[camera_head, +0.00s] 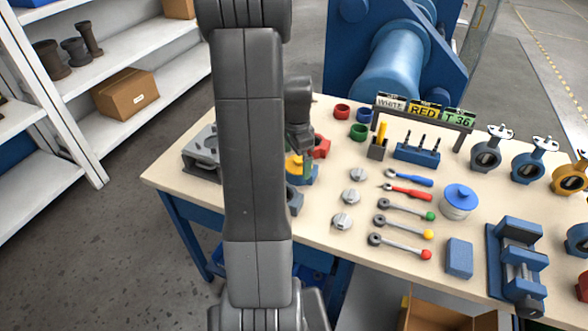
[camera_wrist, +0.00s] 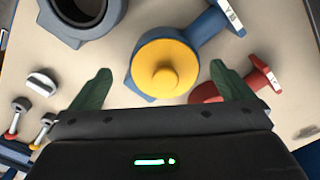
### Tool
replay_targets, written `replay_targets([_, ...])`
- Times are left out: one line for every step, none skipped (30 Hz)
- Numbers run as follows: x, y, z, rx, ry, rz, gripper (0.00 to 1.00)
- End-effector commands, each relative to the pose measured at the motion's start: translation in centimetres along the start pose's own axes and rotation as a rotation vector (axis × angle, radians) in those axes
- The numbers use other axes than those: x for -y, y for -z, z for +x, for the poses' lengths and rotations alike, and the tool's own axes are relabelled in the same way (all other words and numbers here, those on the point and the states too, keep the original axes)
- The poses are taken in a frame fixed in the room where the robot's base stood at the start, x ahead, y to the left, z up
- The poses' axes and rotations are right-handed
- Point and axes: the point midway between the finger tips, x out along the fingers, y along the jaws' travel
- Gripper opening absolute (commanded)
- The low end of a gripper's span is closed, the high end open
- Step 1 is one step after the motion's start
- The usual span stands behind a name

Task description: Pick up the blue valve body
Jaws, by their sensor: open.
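A blue valve body (camera_wrist: 207,30) lies below my wrist, with a round yellow knobbed disc (camera_wrist: 165,66) on it and a neck running to the upper right, ending in a white-labelled flange. In the head view the yellow disc (camera_head: 294,166) shows partly behind my arm. My gripper (camera_wrist: 160,69) is open, its two green fingers on either side of the yellow disc, with nothing visibly held. I cannot tell how high the fingertips are above the table. A larger grey-blue ring-shaped body (camera_wrist: 74,12) lies at the upper left of the wrist view.
A red flanged part (camera_wrist: 262,78) lies close by the right finger. Grey discs (camera_head: 343,221) and colour-tipped handles (camera_head: 405,228) lie to the right. A blue vise (camera_head: 516,255) and assembled valves (camera_head: 486,156) stand farther right. A grey fixture (camera_head: 202,150) stands at the table's left.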

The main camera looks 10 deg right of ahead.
Motion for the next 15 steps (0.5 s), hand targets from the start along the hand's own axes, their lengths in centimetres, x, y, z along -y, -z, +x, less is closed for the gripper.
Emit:
replay_targets([0.0,0.0,0.5,0.002,-0.003,0.000,1.00])
replay_targets([0.1,0.1,0.9,0.001,-0.003,0.000,1.00])
replay_targets([0.2,0.1,1.4,0.002,-0.004,0.000,1.00])
replay_targets([0.2,0.1,1.9,0.002,-0.005,0.000,1.00])
replay_targets([0.3,0.2,2.3,0.002,-0.004,0.000,1.00])
replay_targets([0.4,0.2,2.8,0.002,-0.004,0.000,1.00])
replay_targets([0.4,0.2,3.2,0.002,-0.005,0.000,1.00])
replay_targets([0.4,0.2,3.6,0.002,-0.003,0.000,1.00])
replay_targets([0.4,0.2,4.1,0.001,-0.003,0.000,1.00])
replay_targets([0.4,0.2,4.4,0.001,-0.003,0.000,1.00])
replay_targets([0.4,0.3,4.6,0.001,-0.002,0.000,1.00])
replay_targets([0.5,0.3,4.8,0.000,-0.001,0.000,1.00])
replay_targets([0.5,0.3,4.8,0.000,0.000,0.000,1.00])
replay_targets([0.5,0.3,4.9,0.000,0.000,0.000,1.00])
replay_targets([0.5,0.3,4.9,0.000,0.000,0.000,1.00])
